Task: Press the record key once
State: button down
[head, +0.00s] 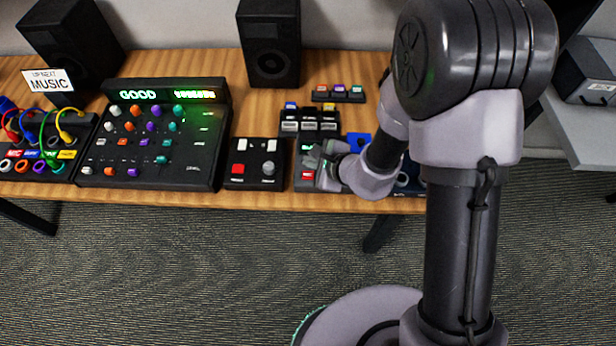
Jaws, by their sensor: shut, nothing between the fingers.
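A small red key (308,175) with white lettering too small to read surely, perhaps the record key, sits at the front left of a dark key panel (304,186) near the table's front edge. My gripper (316,160) is shut and empty over this panel, just behind and right of the red key. Whether it touches any key cannot be told. My gripper and wrist hide most of the panel's other keys.
A black box (253,181) with red and white buttons and a knob stands left of the panel. A mixer (150,181) with a lit "GOOD" display and a cable patch box (40,165) stand farther left. Small key blocks (310,125) and a speaker (270,45) are behind.

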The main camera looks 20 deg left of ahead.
aim_at(311, 177)
jog(key=shift+f+b, duration=1.45)
jog(key=shift+f, duration=0.45)
dwell(0.4)
jog(key=shift+f+b, duration=0.4)
jog(key=shift+b, duration=0.2)
jog(key=shift+f+b, duration=0.35)
jog(key=shift+b, duration=0.15)
dwell(0.4)
jog(key=shift+r, duration=0.1)
jog(key=shift+r+p, duration=0.5)
jog(key=shift+r, duration=0.2)
notch_tip(311, 177, up, 5)
jog(key=p, duration=0.3)
jog(key=shift+r, duration=0.1)
